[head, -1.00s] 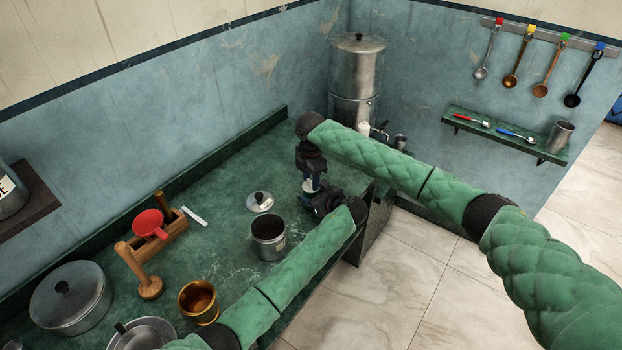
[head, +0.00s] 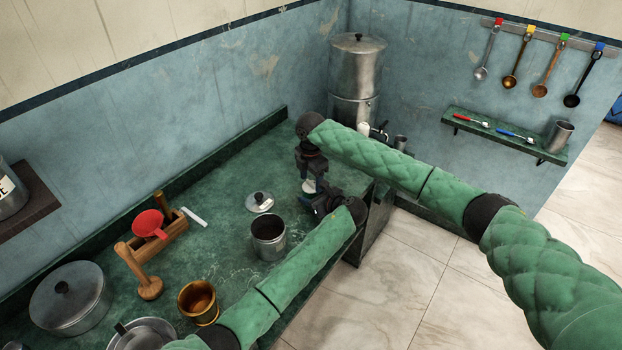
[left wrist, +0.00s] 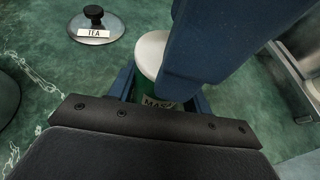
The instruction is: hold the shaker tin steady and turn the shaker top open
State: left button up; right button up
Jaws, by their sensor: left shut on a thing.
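The shaker (head: 309,187) stands near the counter's far right end, mostly hidden between my two grippers. Its round, pale top (left wrist: 149,52) shows in the left wrist view, with part of a lettered label (left wrist: 158,101) below it. My left gripper (head: 316,205) is shut on the shaker tin, low down, with a blue finger on either side of it. My right gripper (head: 309,172) is directly above, at the shaker top. Its blue part (left wrist: 215,40) covers the right side of the top. Whether its fingers are closed on the top is hidden.
A lid marked TEA (head: 260,202) and an open canister (head: 268,238) stand left of the grippers. A wooden rack with a red funnel (head: 149,223) and a brass cup (head: 199,300) are further left. A tall metal urn (head: 357,75) stands behind. The counter's front edge is close.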

aim_at(311, 182)
notch_tip(311, 182, up, 12)
dwell(0.7)
pick_arm(q)
jog(key=o, duration=1.1)
